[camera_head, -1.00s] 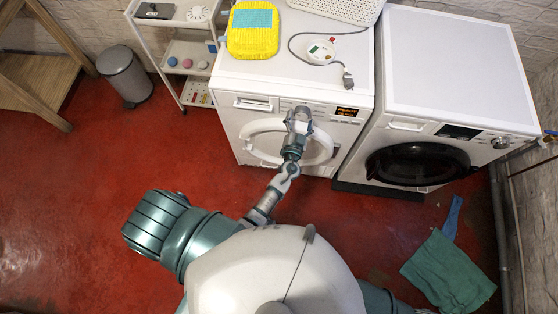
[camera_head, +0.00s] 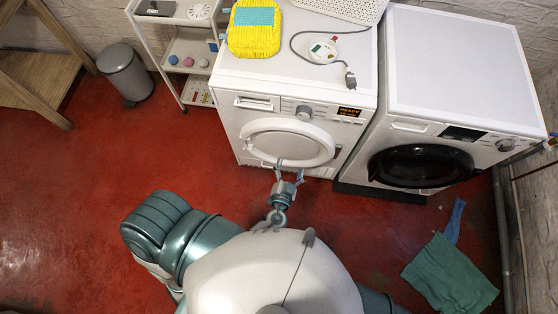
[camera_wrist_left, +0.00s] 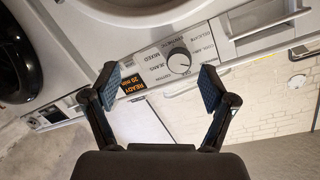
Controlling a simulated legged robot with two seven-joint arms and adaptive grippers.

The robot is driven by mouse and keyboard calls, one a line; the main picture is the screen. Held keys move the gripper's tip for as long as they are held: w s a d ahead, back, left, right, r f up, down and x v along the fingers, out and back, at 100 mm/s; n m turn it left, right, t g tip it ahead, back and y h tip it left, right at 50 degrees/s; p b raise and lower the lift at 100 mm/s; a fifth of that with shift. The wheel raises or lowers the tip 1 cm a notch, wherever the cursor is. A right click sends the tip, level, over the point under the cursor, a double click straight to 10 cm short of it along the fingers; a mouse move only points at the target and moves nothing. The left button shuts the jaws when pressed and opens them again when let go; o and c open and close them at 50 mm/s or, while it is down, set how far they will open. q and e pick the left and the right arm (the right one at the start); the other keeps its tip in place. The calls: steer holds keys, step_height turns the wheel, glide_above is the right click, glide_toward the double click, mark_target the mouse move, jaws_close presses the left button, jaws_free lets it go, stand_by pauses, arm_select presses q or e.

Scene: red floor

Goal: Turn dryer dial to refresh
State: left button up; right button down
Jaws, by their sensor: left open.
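The white dryer (camera_head: 350,75) on the left has a round grey dial (camera_head: 304,113) on its front panel. Beside the dial is an orange lit display (camera_head: 348,112). My left gripper (camera_head: 290,168) is open and empty, in front of the lower door and apart from the dial. In the left wrist view, upside down, the dial (camera_wrist_left: 179,61) lies beyond the open fingertips (camera_wrist_left: 160,84). Labels such as Cotton, Jeans, Mixed and Off surround it. The display (camera_wrist_left: 136,85) reads Ready, 20 min. The dial's exact setting is hard to tell. My right gripper is out of view.
A second white machine (camera_head: 455,55) with a dark door stands on the right. A bin (camera_head: 125,74) and a white shelf cart (camera_head: 188,48) stand left. A green cloth (camera_head: 450,273) lies on the floor at right. A yellow item (camera_head: 254,38) sits on the dryer.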

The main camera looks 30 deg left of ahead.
arm_select(q)
steer(key=s+a+f+g+p, duration=0.1)
steer(key=s+f+g, duration=0.1)
steer(key=f, duration=0.5)
steer(key=s+f+m+g+h+p, duration=0.1)
steer(key=s+f+g, duration=0.2)
steer(key=f, duration=0.5)
steer(key=shift+s+a+f, duration=0.2)
steer(key=shift+s+a, duration=0.15)
steer(key=shift+s, duration=0.05)
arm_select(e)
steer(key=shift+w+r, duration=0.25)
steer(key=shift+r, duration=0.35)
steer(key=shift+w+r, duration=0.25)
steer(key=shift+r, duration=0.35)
